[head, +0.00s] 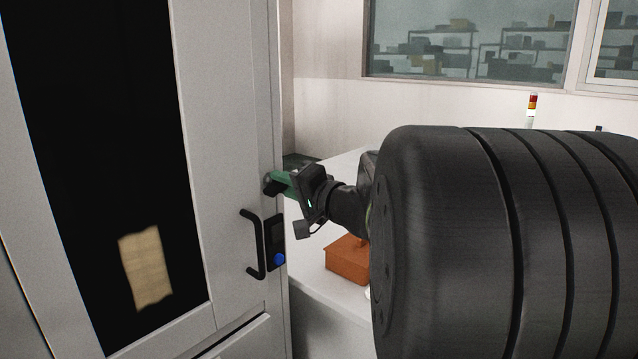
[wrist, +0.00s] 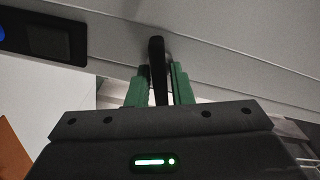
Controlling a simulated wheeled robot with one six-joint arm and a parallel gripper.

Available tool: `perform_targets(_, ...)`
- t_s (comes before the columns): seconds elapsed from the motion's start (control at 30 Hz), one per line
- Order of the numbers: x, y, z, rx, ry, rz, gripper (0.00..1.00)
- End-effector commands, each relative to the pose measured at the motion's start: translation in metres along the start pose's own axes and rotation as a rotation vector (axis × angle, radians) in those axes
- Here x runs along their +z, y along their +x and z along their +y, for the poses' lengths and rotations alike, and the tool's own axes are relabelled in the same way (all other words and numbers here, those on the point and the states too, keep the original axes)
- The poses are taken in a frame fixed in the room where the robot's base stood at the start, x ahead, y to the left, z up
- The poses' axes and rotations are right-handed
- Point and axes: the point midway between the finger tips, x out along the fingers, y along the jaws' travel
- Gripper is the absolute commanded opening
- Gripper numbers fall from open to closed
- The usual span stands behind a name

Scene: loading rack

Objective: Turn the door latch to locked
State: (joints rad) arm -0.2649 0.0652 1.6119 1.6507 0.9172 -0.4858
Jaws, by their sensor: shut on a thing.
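The door latch is a dark lever on the edge strip of the grey door (head: 222,150). In the wrist view the latch (wrist: 157,62) stands out from the door face, between the two green fingers. My gripper (head: 275,183) is at the latch, above the black door handle, and is shut on the lever. The gripper also shows in the wrist view (wrist: 160,90), one finger on each side of the lever. In the head view the fingers hide most of the latch, so its exact angle is hard to tell there.
The black door handle (head: 251,245) and a black panel with a blue button (head: 279,258) sit just below the gripper. A dark window shows a tan sheet (head: 145,268).

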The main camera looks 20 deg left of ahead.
Motion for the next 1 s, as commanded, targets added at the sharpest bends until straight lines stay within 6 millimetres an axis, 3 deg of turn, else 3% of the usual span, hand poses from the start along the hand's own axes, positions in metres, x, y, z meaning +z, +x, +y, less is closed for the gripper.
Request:
perform_targets(0.17, 0.0, 0.0009, -0.0006, -0.004, 0.022, 0.0, 0.0)
perform_targets(0.6, -0.0003, 0.001, -0.0012, -0.005, 0.283, 0.0, 0.0)
perform_targets(0.97, -0.0007, 0.0012, -0.0026, -0.007, 0.299, 0.0, 0.0)
perform_targets(1.0, -0.0007, 0.0012, -0.0027, -0.007, 0.298, 0.0, 0.28)
